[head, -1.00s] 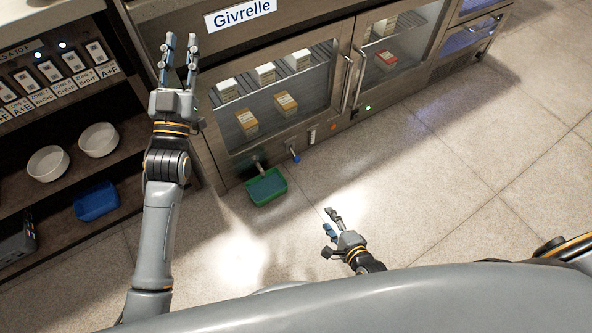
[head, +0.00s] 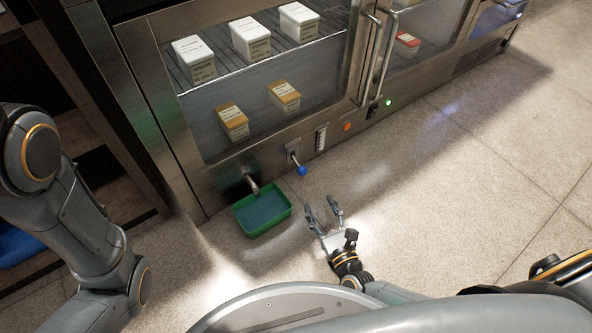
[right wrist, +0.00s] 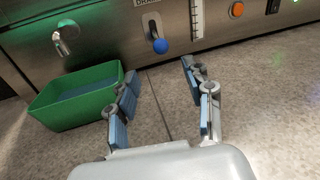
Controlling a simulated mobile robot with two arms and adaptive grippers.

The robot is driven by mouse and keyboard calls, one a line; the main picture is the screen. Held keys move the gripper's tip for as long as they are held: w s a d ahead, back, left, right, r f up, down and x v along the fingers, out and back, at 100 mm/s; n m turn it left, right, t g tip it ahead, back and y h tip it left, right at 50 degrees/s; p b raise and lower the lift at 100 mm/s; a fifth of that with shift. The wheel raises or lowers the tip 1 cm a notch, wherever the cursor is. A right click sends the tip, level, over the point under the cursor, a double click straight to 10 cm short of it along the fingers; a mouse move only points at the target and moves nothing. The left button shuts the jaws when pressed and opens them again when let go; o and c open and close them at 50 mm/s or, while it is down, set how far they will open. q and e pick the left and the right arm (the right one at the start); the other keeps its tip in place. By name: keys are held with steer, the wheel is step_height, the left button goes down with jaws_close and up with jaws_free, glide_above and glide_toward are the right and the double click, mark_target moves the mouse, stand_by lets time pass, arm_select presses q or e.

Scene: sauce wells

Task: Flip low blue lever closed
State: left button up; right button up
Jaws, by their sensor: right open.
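The lever (head: 297,162) is a short metal handle with a blue ball tip, low on the steel front of the fridge cabinet. It hangs downward and outward; in the right wrist view its blue knob (right wrist: 160,46) sits under a label partly reading "DRAIN". My right gripper (head: 323,207) is open and empty, a little below and in front of the lever, fingers pointing at the cabinet. In the right wrist view the knob lies beyond and between the fingertips (right wrist: 158,76), apart from them. My left arm shows at the left edge; its gripper is out of view.
A green tray (head: 286,212) with dark liquid stands on the floor under a metal spout (head: 252,184), left of the lever. A gauge strip (head: 321,138) and an orange button (head: 347,126) are right of the lever. Floor to the right is clear.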

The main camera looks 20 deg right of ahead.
mark_target(304, 173)
steer(key=shift+w+f, duration=0.45)
steer(key=shift+w, duration=0.05)
steer(key=w+b, duration=0.1)
steer(key=w, duration=0.3)
steer(key=w+b, duration=0.2)
steer(key=w, duration=0.1)
steer(key=w+a+b, duration=0.1)
steer(key=w+b, duration=0.1)
steer(key=w, duration=0.2)
steer(key=shift+w+a, duration=0.1)
steer(key=shift+w, duration=0.25)
steer(key=shift+w+a+r+b, duration=0.1)
steer(key=shift+w+b, duration=0.35)
steer(key=shift+w, duration=0.35)
jaws_close()
